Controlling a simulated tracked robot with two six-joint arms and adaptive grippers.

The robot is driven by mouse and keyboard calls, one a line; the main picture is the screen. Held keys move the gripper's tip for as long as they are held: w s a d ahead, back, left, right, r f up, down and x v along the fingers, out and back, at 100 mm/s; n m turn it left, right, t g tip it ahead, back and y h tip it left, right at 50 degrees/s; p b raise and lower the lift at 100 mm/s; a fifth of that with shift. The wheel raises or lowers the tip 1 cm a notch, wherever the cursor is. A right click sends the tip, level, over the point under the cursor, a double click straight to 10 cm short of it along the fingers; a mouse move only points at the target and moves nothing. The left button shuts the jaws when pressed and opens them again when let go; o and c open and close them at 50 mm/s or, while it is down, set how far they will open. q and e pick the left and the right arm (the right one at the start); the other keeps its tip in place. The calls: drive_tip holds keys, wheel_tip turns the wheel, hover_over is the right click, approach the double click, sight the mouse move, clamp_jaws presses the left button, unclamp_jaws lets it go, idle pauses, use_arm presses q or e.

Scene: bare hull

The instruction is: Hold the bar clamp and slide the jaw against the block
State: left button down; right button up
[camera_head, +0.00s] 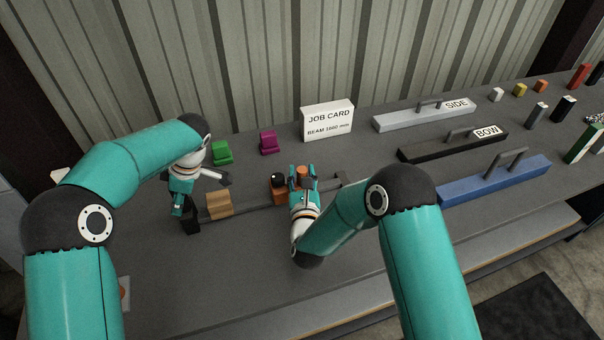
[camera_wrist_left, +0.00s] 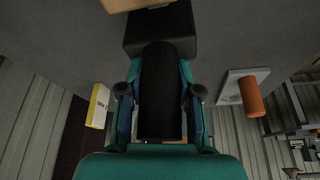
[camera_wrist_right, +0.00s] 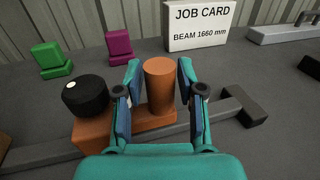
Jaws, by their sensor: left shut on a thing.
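The bar clamp's grey bar (camera_head: 250,204) runs left to right on the table, with a black fixed jaw (camera_head: 191,224) at its left end. A wooden block (camera_head: 219,206) sits at the bar near that jaw. The orange sliding jaw (camera_wrist_right: 95,132), with a black knob (camera_wrist_right: 85,96) and an orange post (camera_wrist_right: 160,85), is further right, apart from the block. My left gripper (camera_head: 178,203) is shut on the clamp's black handle (camera_wrist_left: 160,95) by the fixed jaw. My right gripper (camera_wrist_right: 160,92) is open, its fingers on either side of the orange post.
Green (camera_head: 222,152) and magenta (camera_head: 268,142) pieces and a job card (camera_head: 328,120) stand behind the clamp. Grey (camera_head: 425,115), black (camera_head: 450,143) and blue (camera_head: 495,180) handled bars lie to the right. The table front is mostly clear.

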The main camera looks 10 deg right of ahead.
clamp_jaws()
drive_tip(key=a, duration=0.3)
drive_tip(key=s+a, duration=0.1)
drive_tip(key=a, duration=0.5)
drive_tip(key=shift+s+a, duration=0.3)
drive_tip(key=shift+s, duration=0.05)
unclamp_jaws()
drive_tip(key=shift+d, duration=0.1)
drive_tip(key=shift+s+a, duration=0.15)
drive_tip(key=shift+s, duration=1.75)
drive_tip(key=shift+s+a, duration=0.15)
drive_tip(key=shift+s, duration=1.7)
